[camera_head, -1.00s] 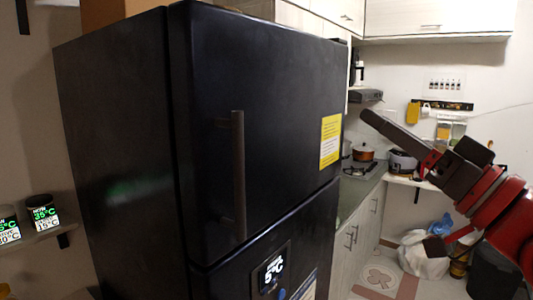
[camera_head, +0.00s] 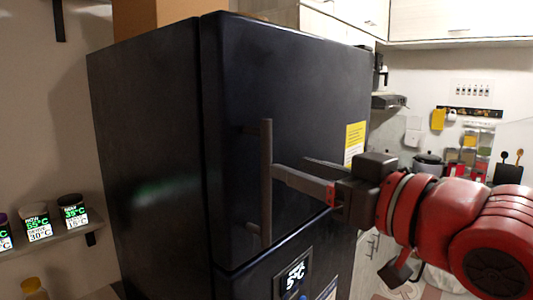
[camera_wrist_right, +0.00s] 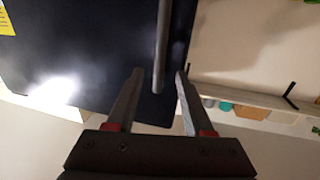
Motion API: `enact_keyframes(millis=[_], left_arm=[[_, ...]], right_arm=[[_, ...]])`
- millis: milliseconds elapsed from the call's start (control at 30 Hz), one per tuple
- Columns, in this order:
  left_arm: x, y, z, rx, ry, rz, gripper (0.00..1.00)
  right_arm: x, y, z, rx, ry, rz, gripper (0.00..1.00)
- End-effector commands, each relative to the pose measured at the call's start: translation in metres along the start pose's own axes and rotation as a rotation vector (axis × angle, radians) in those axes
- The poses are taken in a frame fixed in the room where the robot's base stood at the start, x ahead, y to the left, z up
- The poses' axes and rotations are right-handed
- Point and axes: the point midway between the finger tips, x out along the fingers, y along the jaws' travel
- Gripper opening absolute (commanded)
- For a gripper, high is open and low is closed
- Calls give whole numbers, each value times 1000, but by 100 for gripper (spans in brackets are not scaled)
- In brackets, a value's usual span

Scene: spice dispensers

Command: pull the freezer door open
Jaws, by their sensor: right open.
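The black freezer door (camera_head: 310,90) is the upper door of a tall black fridge and looks shut. Its long vertical bar handle (camera_head: 266,190) stands near the door's left edge. My right gripper (camera_head: 290,166) is open and reaches in from the right, its fingertips close to the handle's middle. In the right wrist view the handle (camera_wrist_right: 163,45) shows between the two spread fingers of the right gripper (camera_wrist_right: 159,76). I cannot tell whether a finger touches it. My left gripper is not in view.
A display panel (camera_head: 293,276) is on the lower door. A yellow label (camera_head: 354,141) is on the freezer door's right side. A wall shelf (camera_head: 50,240) with jars stands at the left. Cabinets (camera_head: 430,20) hang at the back right.

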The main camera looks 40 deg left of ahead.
Motion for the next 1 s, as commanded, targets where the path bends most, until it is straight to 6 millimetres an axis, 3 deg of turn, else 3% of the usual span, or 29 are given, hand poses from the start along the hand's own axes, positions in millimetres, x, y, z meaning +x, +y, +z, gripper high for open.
enact_keyframes(millis=[200,400,767,867,1000], left_arm=[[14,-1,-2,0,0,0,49],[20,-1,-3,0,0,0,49],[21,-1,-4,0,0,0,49],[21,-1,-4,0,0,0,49],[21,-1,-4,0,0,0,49]], right_arm=[[46,-2,-3,3,-2,-4,52],[71,-1,-2,1,-1,-2,52],[78,0,0,0,0,1,52],[78,0,0,0,0,1,39],[78,0,0,0,0,1,14]])
